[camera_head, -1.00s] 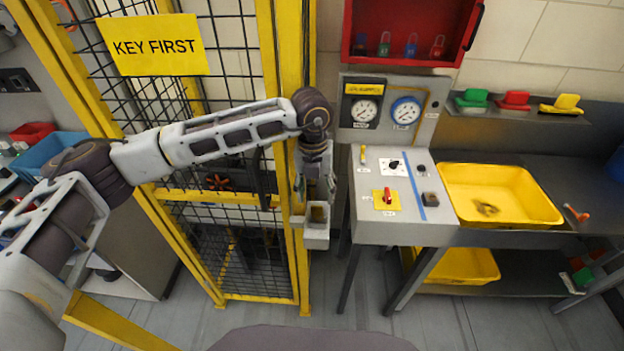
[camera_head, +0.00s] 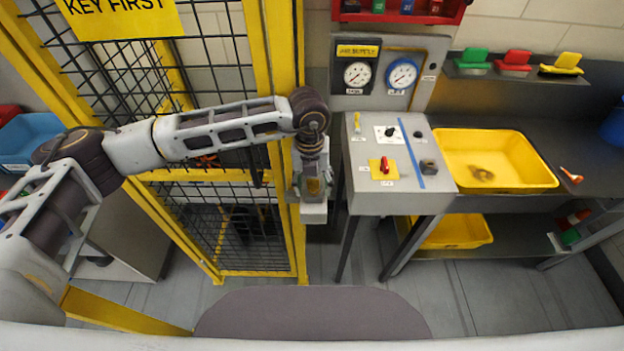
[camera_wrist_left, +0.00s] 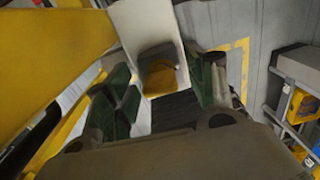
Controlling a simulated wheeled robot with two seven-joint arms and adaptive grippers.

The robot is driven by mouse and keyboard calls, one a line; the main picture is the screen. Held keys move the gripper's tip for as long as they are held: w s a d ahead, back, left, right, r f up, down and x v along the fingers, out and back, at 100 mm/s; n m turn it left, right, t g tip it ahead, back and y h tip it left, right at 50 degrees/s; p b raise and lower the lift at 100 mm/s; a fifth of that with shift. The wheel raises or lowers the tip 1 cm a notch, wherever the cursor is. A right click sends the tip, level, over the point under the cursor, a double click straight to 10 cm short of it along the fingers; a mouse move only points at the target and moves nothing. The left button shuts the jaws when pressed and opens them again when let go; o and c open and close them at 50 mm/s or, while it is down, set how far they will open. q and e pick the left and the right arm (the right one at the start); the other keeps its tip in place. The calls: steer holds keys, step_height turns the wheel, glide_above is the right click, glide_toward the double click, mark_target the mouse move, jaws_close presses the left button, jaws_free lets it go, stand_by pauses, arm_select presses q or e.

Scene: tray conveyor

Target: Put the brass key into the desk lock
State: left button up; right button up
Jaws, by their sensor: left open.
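My left gripper (camera_head: 313,188) is open and points down at a light grey box (camera_head: 314,213) beside the yellow gate post. In the left wrist view a brass-coloured piece (camera_wrist_left: 160,76) sits in a recess of this box, between the open dark green fingers (camera_wrist_left: 165,90). I cannot tell whether it is the brass key, or whether the fingers touch it. The desk panel (camera_head: 372,203) right of the gripper carries a black knob, a red switch on a yellow plate (camera_head: 384,170) and a dark block (camera_head: 428,167). I cannot make out which part is the lock.
The yellow mesh gate (camera_head: 225,235) and its post stand close to my left arm. Two gauges (camera_head: 357,74) rise behind the desk panel. A yellow tray (camera_head: 541,178) lies on the bench at right. The floor in front is free.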

mark_target(313, 179)
arm_select(q)
steer(key=c, duration=1.2)
steer(key=shift+r+p, duration=0.35)
steer(key=shift+r, duration=1.55)
steer(key=shift+r+p, duration=0.35)
steer(key=shift+r, duration=1.6)
steer(key=shift+w, duration=0.1)
